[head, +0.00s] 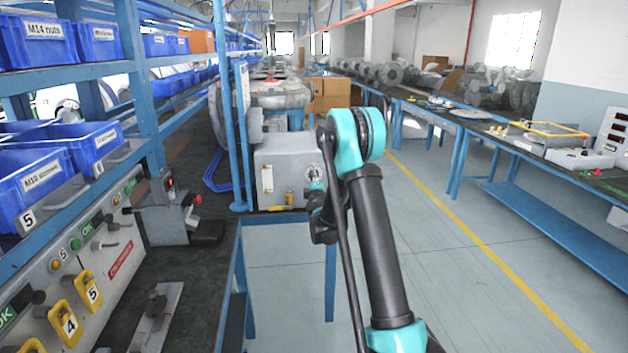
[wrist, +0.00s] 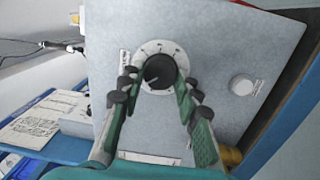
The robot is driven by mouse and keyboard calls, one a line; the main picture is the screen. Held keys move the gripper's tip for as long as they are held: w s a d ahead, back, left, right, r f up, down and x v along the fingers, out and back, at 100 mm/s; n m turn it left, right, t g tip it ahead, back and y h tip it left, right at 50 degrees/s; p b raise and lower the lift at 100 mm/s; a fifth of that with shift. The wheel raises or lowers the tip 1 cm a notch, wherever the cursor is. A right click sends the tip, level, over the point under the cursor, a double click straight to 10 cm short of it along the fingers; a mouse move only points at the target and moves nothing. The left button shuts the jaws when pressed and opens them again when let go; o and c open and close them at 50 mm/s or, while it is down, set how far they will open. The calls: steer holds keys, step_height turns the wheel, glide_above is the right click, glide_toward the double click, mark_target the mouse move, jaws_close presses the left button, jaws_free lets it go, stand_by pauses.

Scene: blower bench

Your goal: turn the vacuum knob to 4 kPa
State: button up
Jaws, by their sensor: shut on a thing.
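The vacuum knob (wrist: 160,71) is a round black knob on a pale dial plate with small marks, on the front of a grey box. In the wrist view my gripper (wrist: 158,77) has its two fingers on either side of the knob, shut on it. The numbers on the dial are too small to read, so I cannot tell the setting. In the head view the grey box (head: 279,177) stands beyond the bench, and my arm reaches to its front right side, where the dial partly shows. The fingers are too small to make out there.
A white round button (wrist: 242,85) sits right of the dial, and a yellow-brass fitting (wrist: 231,156) lies near the box's lower edge. A printed sheet (wrist: 32,124) is at left. Blue shelves with bins (head: 38,42) stand left; the floor aisle at right is clear.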

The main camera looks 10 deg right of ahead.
steer(key=o, duration=1.2)
steer(key=shift+c, duration=0.2)
steer(key=shift+s, duration=0.1)
steer(key=s, duration=1.1)
steer(key=shift+s+a+f, duration=0.35)
steer(key=shift+s+a, duration=0.05)
